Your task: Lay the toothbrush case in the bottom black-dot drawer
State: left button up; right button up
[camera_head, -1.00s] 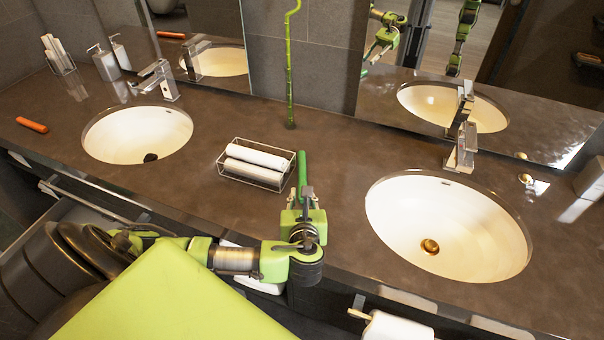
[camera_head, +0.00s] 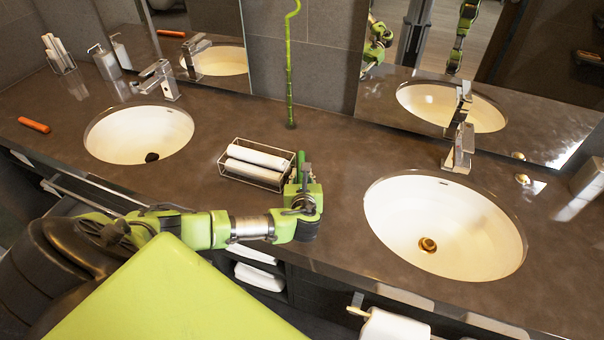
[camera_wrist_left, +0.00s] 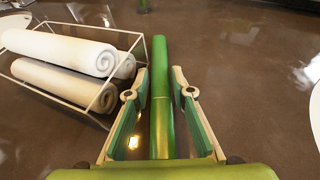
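A green tube-shaped case (camera_wrist_left: 161,90), which looks like the toothbrush case, lies on the counter beside the wire basket. In the head view only its far end (camera_head: 300,160) shows past my gripper. My left gripper (camera_head: 303,186) is over its near part. In the left wrist view the two fingers of the left gripper (camera_wrist_left: 159,92) stand open on either side of the case, with gaps between. A drawer (camera_head: 62,206) below the counter at the left appears pulled out, partly hidden by my arm. No black dot is visible. My right gripper is not in view.
A wire basket (camera_head: 250,182) of rolled white towels stands close left of the case. Sinks lie left (camera_head: 138,138) and right (camera_head: 440,225). An orange tube (camera_head: 33,125) lies at the far left. A green stalk (camera_head: 289,85) rises behind. A paper roll (camera_head: 395,327) hangs in front.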

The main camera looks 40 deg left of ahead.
pick_arm(q)
jog(key=shift+w+a+f, duration=0.1)
jog(key=shift+w, duration=0.05)
grip_shut()
